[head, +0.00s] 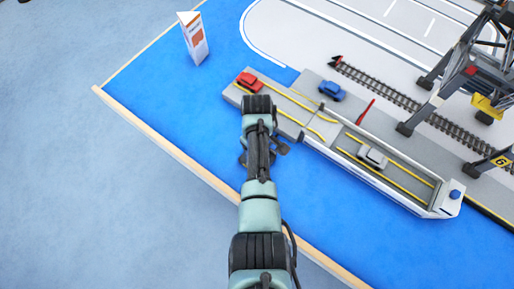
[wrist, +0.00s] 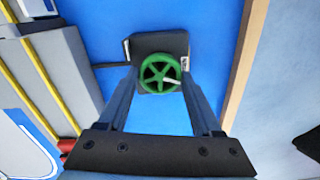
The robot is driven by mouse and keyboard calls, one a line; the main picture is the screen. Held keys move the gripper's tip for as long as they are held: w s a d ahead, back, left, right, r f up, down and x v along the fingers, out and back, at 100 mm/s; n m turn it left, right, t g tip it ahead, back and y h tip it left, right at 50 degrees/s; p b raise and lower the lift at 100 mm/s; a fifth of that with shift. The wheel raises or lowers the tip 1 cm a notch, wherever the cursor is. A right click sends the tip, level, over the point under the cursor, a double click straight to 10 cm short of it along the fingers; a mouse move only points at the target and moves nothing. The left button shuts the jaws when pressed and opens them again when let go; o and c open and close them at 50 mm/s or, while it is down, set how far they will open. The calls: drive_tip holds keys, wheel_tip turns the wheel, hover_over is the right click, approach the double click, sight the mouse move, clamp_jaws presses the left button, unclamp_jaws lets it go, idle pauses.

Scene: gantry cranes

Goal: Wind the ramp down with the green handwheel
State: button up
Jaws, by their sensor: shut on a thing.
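The green handwheel (wrist: 145,83) is a spoked wheel on a dark block (wrist: 148,43), seen in the wrist view. My gripper (wrist: 160,77) has one finger on each side of the wheel and is shut on its rim. In the head view my arm covers the wheel and most of my gripper. A grey deck with yellow lines (head: 296,107) leads toward the white ferry (head: 438,209). I cannot clearly tell the ramp from this deck, nor its tilt.
A red car (head: 250,82) stands at the deck's left end. A blue car (head: 332,91) is on the quay and a grey car (head: 373,156) on the ferry. A crane (head: 465,80) stands at right. A white sign (head: 194,39) stands at upper left.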

drive_tip(key=shift+n, duration=2)
drive_tip(key=o, duration=1.4)
drive_tip(key=shift+c, duration=0.2)
wheel_tip(320, 180, up, 13)
drive_tip(key=shift+p, duration=0.35)
